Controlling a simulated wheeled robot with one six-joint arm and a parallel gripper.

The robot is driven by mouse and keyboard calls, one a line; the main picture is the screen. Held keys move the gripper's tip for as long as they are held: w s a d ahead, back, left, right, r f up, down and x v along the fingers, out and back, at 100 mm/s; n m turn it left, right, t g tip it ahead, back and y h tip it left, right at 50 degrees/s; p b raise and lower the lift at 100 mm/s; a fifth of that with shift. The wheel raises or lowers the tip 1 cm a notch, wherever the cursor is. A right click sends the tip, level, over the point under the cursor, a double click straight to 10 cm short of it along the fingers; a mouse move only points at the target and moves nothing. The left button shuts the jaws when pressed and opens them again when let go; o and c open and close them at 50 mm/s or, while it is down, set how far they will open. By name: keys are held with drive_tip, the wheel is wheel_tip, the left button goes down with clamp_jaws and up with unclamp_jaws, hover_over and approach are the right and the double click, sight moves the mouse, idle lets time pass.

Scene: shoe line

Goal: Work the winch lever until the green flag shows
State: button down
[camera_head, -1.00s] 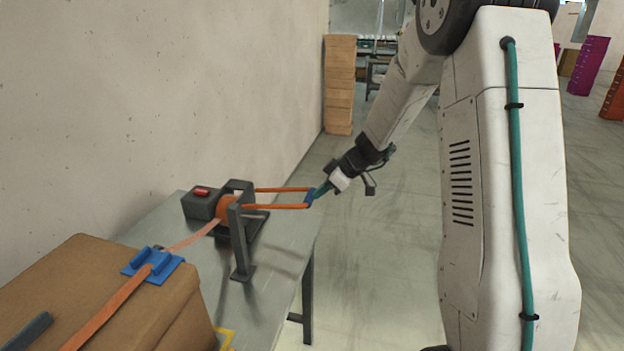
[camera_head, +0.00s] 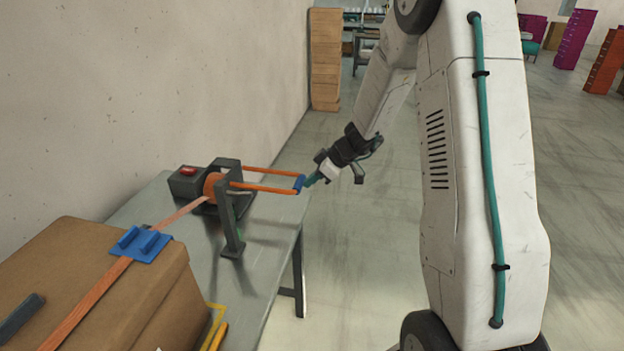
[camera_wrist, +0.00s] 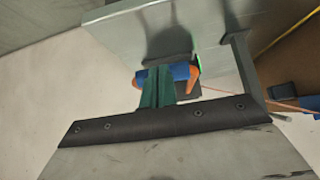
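The winch (camera_head: 222,190) stands on a grey metal table by the wall. Its orange two-armed lever (camera_head: 262,188) points right, nearly level, ending in a blue crossbar (camera_head: 299,184). My gripper (camera_head: 309,181) is at that crossbar. In the wrist view, its green fingers (camera_wrist: 158,90) lie close together across the blue bar (camera_wrist: 181,73) and appear shut on it. A dark box on the winch shows a red patch (camera_head: 188,171) on top. A small bright green patch (camera_wrist: 198,62) shows beside the lever in the wrist view; I cannot tell what it is.
An orange strap (camera_head: 98,300) runs from the winch over a brown carton (camera_head: 85,265) with a blue corner piece (camera_head: 141,244). A grey post (camera_head: 228,220) stands beside the winch. The wall is close at left. Open floor (camera_head: 350,250) lies right of the table.

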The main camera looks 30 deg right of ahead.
drive_tip(key=s+d+f+v, duration=0.1)
drive_tip(key=f+v, duration=0.1)
drive_tip(key=v, duration=1)
drive_tip(key=shift+s+d+r, duration=0.35)
drive_tip(key=shift+s+d, duration=0.05)
drive_tip(key=shift+d, duration=0.15)
idle(0.8)
